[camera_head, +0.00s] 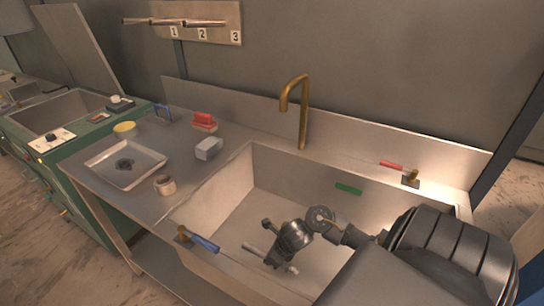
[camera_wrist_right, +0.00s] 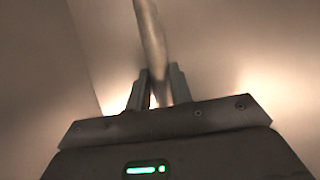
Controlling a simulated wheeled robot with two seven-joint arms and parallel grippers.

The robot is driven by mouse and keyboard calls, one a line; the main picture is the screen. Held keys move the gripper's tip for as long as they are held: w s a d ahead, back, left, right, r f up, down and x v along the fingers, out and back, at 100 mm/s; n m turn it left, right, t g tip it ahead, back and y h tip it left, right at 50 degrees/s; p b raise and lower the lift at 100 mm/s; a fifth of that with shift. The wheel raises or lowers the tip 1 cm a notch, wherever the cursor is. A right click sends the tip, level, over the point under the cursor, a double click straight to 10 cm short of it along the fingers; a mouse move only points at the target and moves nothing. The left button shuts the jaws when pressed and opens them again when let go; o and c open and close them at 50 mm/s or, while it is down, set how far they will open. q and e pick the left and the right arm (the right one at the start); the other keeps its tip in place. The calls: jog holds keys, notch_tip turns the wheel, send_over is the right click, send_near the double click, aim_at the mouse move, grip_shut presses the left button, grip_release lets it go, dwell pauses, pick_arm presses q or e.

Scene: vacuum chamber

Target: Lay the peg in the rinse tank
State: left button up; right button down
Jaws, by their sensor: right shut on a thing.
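The peg (camera_head: 256,250) is a pale rod, low inside the rinse tank (camera_head: 230,208), a large open basin with a green label on its back wall. The peg slants in the head view, and my gripper hides its middle. I cannot tell whether it touches the tank floor. My right gripper (camera_head: 275,252) reaches down into the tank and is shut on the peg. In the right wrist view the peg (camera_wrist_right: 150,40) runs up from between the two fingers (camera_wrist_right: 158,90). My left gripper is not in view.
A brass tap (camera_head: 303,110) stands behind the tank. A blue-handled valve (camera_head: 204,243) is at its front left rim, a red-handled one (camera_head: 392,165) at the back right. A tray (camera_head: 110,172), cup (camera_head: 165,187) and grey block (camera_head: 208,150) stand on the left counter. A numbered rack (camera_head: 215,38) hangs above.

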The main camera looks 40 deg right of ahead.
notch_tip(320, 180, down, 3)
jog(key=shift+r+b, duration=0.1)
jog(key=shift+b, duration=0.4)
jog(key=shift+f, duration=0.45)
jog(key=shift+f+b, duration=0.15)
jog(key=shift+b, duration=0.15)
jog(key=c, duration=1.3)
grip_release()
jog(key=shift+o, duration=0.2)
